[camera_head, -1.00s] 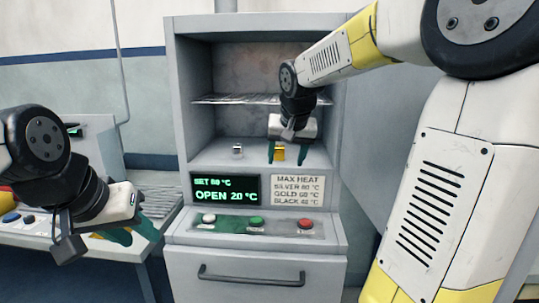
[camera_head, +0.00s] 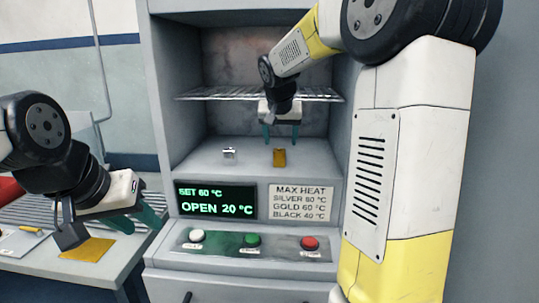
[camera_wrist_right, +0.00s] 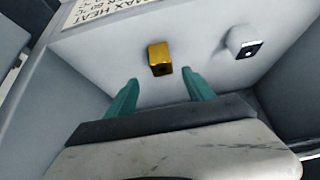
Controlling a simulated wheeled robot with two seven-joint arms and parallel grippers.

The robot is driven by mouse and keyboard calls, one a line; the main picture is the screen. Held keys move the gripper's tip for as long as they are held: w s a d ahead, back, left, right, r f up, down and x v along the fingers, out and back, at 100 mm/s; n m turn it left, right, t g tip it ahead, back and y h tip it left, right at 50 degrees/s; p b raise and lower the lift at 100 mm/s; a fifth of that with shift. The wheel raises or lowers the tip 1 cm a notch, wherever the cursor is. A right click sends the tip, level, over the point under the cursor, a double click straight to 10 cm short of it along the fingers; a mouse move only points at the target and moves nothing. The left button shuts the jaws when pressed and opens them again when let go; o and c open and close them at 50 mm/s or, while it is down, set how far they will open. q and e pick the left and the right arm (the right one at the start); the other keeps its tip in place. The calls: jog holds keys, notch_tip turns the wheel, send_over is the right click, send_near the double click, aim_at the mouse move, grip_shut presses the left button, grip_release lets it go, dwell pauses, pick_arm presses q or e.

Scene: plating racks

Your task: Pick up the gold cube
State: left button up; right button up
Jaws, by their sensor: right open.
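The gold cube (camera_head: 279,157) sits on the floor of the open cabinet, near its front edge. It also shows in the right wrist view (camera_wrist_right: 160,58), just beyond the gap between the fingertips. My right gripper (camera_head: 280,136) is inside the cabinet, behind and above the cube in the head view. Its teal fingers (camera_wrist_right: 160,80) are apart with nothing between them. My left gripper (camera_head: 137,220) is outside the cabinet, over the left bench; its fingers look apart and empty.
A silver cube (camera_head: 229,153) sits left of the gold one. A wire shelf (camera_head: 225,95) spans the cabinet above. A display (camera_head: 216,201) reads SET 60 °C, OPEN 20 °C, beside a heat-limit label (camera_head: 301,202). White, green and red buttons are below. A gold patch (camera_head: 88,249) lies on the left bench.

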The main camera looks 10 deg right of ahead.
aim_at(279, 151)
jog(key=x, duration=0.7)
jog(key=shift+w+a+f, duration=0.15)
jog(key=shift+f, duration=0.1)
grip_shut()
